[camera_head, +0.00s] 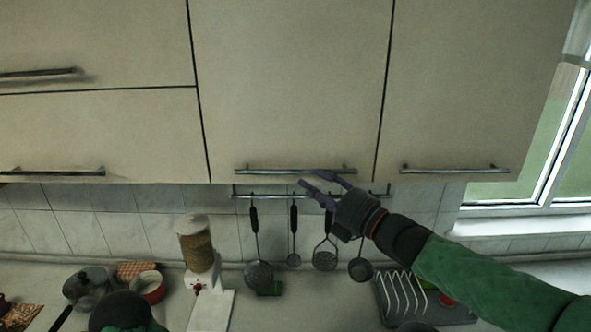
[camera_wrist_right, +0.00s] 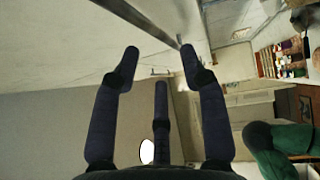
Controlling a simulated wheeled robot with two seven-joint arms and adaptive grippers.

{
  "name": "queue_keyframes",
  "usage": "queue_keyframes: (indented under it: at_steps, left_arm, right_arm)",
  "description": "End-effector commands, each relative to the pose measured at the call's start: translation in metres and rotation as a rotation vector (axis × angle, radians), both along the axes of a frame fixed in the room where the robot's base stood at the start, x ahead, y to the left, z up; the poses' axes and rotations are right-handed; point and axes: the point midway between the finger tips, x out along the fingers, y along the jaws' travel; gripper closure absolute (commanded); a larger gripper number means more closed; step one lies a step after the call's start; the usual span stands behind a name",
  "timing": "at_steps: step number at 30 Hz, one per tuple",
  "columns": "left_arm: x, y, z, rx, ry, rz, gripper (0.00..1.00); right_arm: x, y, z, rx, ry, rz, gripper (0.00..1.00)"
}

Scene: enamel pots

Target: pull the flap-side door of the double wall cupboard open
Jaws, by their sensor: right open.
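The flap-side door (camera_head: 290,85) of the double wall cupboard is a cream panel beside the two flaps, and it looks closed. Its horizontal metal bar handle (camera_head: 270,171) runs along its lower edge. My right gripper (camera_head: 318,184) is open, with its purple-grey fingers at the right part of this handle. In the right wrist view the handle (camera_wrist_right: 135,17) runs toward the gap between the upper fingertips of my gripper (camera_wrist_right: 158,62). I cannot tell whether they touch it. The other door (camera_head: 470,80), with its own handle (camera_head: 455,169), looks closed. My left gripper's fingers do not show.
Two flaps, upper (camera_head: 90,40) and lower (camera_head: 100,135), are at left. Below hangs a rail (camera_head: 245,196) with several utensils. The counter holds a grain dispenser (camera_head: 196,245), a pot (camera_head: 88,285), a red pot (camera_head: 150,287) and a dish rack (camera_head: 400,295). A window (camera_head: 560,150) is at right.

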Motion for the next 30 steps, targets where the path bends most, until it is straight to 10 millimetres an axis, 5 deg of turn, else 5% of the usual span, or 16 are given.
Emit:
queue_keyframes:
  at_steps: [10, 24, 29, 30]
  left_arm:
    - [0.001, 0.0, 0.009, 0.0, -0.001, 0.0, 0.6]
    - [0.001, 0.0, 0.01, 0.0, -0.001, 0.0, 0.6]
    - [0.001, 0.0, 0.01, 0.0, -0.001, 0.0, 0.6]
    - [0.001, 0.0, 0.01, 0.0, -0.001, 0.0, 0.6]
  right_arm:
    - [0.038, 0.039, 0.008, 0.002, 0.002, 0.001, 0.56]
    - [0.046, 0.047, 0.009, 0.002, 0.001, -0.001, 0.56]
    - [0.046, 0.047, 0.009, 0.002, 0.001, -0.001, 0.99]
    - [0.046, 0.047, 0.009, 0.002, 0.001, -0.001, 1.0]
